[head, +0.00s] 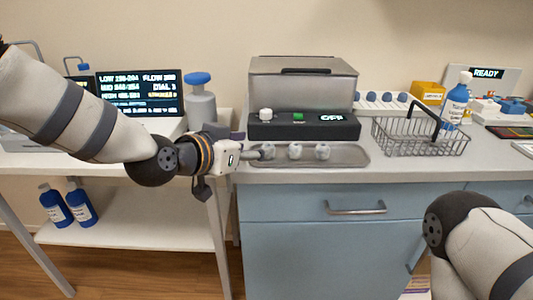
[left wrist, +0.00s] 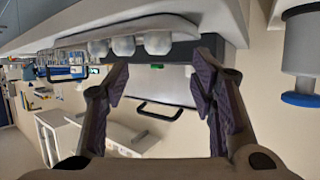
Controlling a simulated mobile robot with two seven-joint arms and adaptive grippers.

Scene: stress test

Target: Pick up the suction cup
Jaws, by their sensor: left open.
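Several small whitish-grey pieces stand in a row on a shallow metal tray (head: 350,156) on the counter. I take them for suction cups: a left one (head: 268,151), a middle one (head: 295,151) and a right one (head: 322,151). My left gripper (head: 256,154) is at the tray's left end, close to the left piece. In the left wrist view its two dark fingers (left wrist: 162,84) are spread with nothing between them. That view is turned over; the nearest piece (left wrist: 158,42) shows above the gap between the fingers. My right gripper is out of view.
A metal box with a black control panel (head: 305,128) stands behind the tray. A wire basket (head: 385,140) is to its right. A blue-capped grey canister (head: 200,100) stands behind my left wrist. The counter's front edge runs just before the tray.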

